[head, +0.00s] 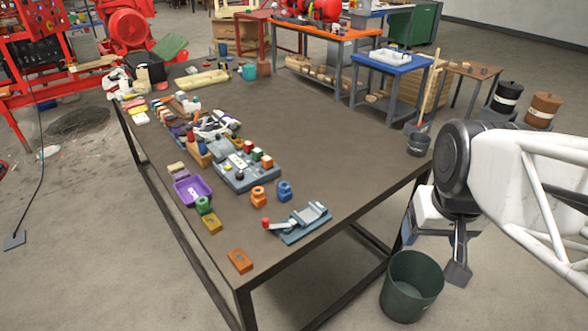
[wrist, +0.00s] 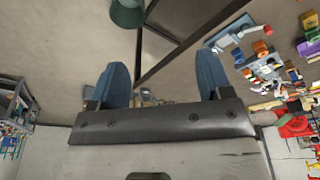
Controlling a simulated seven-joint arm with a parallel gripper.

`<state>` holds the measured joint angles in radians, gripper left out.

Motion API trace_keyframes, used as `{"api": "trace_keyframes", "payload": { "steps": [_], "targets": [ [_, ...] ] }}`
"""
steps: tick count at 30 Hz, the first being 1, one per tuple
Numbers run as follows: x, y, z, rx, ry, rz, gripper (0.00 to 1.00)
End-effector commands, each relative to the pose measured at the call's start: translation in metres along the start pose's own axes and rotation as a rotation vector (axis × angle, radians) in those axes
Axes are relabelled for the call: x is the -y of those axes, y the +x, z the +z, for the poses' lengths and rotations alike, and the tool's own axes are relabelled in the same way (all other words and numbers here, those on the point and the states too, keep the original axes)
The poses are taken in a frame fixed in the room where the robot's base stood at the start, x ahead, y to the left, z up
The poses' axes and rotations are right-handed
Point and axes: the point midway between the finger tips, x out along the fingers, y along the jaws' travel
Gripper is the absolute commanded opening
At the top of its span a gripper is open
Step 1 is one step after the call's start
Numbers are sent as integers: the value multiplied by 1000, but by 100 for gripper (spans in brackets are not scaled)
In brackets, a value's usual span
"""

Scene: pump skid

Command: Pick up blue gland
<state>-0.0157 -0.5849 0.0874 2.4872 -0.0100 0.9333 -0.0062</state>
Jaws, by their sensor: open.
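The blue gland (head: 284,191) is a small blue piece standing on the brown table (head: 330,150), right of an orange gland (head: 258,196) and behind the grey vise (head: 303,222). A small blue piece, likely the same gland (wrist: 238,57), shows near the right side of the wrist view. My gripper (head: 433,255) hangs off the table's right edge, well away from the gland. In the wrist view my gripper (wrist: 163,66) has its two blue fingers wide apart with nothing between them.
A dark green bin (head: 411,285) stands on the floor below my gripper. A green gland (head: 203,205), a purple tray (head: 192,190) and a grey fixture block (head: 246,170) are left of the blue gland. The table's right part is clear.

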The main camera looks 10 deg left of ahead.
Motion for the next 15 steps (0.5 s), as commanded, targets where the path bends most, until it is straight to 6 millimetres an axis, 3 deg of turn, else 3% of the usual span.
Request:
{"api": "trace_keyframes", "payload": {
  "steps": [15],
  "targets": [
    [42,29,-116,55,-189,-24,72]
  ]
}}
